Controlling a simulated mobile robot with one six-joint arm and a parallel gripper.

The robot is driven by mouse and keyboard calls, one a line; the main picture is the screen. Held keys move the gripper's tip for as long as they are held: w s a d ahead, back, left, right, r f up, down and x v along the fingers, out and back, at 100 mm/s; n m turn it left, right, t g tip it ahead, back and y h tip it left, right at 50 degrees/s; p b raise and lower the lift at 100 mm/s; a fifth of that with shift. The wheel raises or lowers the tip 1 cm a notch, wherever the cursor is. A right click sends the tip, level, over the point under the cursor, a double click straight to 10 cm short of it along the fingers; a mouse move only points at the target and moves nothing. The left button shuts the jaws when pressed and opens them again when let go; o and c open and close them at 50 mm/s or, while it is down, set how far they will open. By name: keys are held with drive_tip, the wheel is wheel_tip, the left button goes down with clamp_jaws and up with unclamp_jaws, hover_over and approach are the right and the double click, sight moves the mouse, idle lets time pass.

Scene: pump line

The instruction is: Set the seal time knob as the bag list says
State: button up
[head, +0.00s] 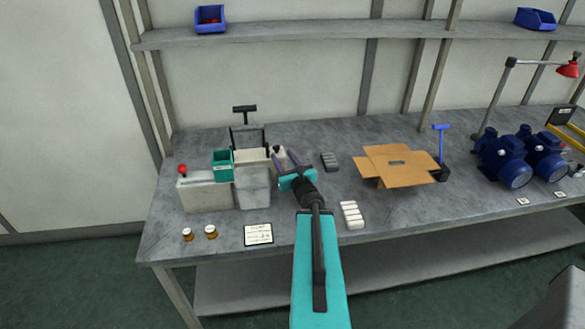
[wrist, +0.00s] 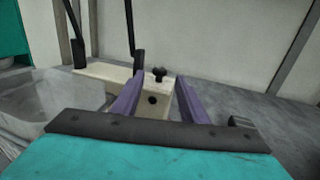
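A black lobed knob (wrist: 159,74) sits on top of the sealer's end, and a small dark round spot (wrist: 152,101) is on the face below. I cannot read any setting. My gripper (head: 286,158) has its purple fingers spread; in the wrist view (wrist: 160,80) the knob appears between the tips, with no visible contact. The white card (head: 258,234), probably the bag list, lies at the front edge, its writing too small to read.
A green bin (head: 223,165) and black lever handle (head: 244,109) rise at the sealer. Two amber jars (head: 210,232) stand in front. White blocks (head: 351,215), a dark grey item (head: 329,161), an open carton (head: 398,164) and blue pumps (head: 503,160) lie right.

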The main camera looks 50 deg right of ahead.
drive_tip(key=p+v, duration=0.8)
drive_tip(key=p, duration=0.4)
drive_tip(key=shift+s, duration=0.2)
idle(0.6)
drive_tip(key=shift+a, duration=0.15)
idle(0.4)
